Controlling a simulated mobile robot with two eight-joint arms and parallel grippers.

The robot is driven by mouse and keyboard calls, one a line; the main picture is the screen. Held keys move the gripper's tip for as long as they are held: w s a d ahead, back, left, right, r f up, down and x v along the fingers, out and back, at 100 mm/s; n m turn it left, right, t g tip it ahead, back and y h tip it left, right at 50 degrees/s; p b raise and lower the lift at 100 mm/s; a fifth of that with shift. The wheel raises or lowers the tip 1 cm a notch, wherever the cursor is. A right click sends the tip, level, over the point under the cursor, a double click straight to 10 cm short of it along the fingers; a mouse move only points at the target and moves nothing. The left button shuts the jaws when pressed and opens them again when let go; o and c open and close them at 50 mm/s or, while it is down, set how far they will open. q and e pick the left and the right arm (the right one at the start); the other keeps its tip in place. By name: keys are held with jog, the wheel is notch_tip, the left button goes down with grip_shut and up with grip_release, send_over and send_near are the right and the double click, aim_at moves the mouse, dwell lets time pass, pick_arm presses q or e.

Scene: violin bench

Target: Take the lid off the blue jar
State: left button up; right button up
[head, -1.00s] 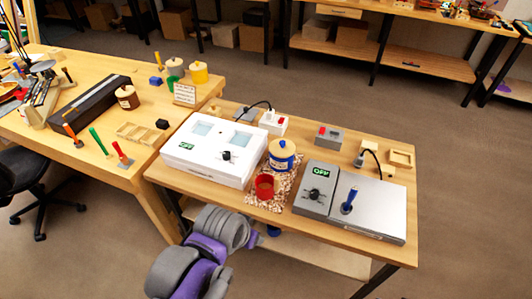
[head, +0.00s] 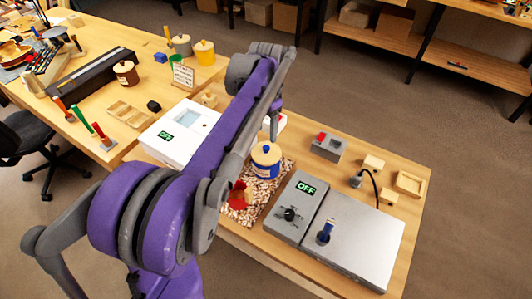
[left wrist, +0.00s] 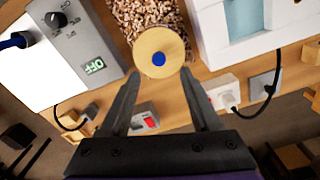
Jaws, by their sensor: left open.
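The blue jar (head: 266,165) stands on a speckled mat on the near bench. Its round tan lid (head: 266,149) is on top and has a blue knob. In the left wrist view the lid (left wrist: 160,42) is seen from above with the knob (left wrist: 158,59) near its middle, and it hides the jar body. My left gripper (left wrist: 160,72) is open and empty, its two fingertips on either side of the lid's near edge in that view; contact cannot be told. In the head view the gripper hangs just behind the jar, partly hidden by my arm. My right gripper is not in view.
A red cup (head: 238,196) stands beside the jar, partly covered by my arm. A white box device (head: 165,137) is left, a grey device with an OFF display (head: 292,206) right. A small grey box with a red switch (head: 328,146) sits behind. Speckled mat (head: 268,192) surrounds the jar.

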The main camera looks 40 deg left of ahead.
aim_at(266, 147)
pick_arm(q)
notch_tip(266, 147, down, 7)
jog(key=shift+s+r, duration=0.1)
jog(key=shift+r, duration=0.1)
jog(key=shift+c, duration=0.2)
grip_shut()
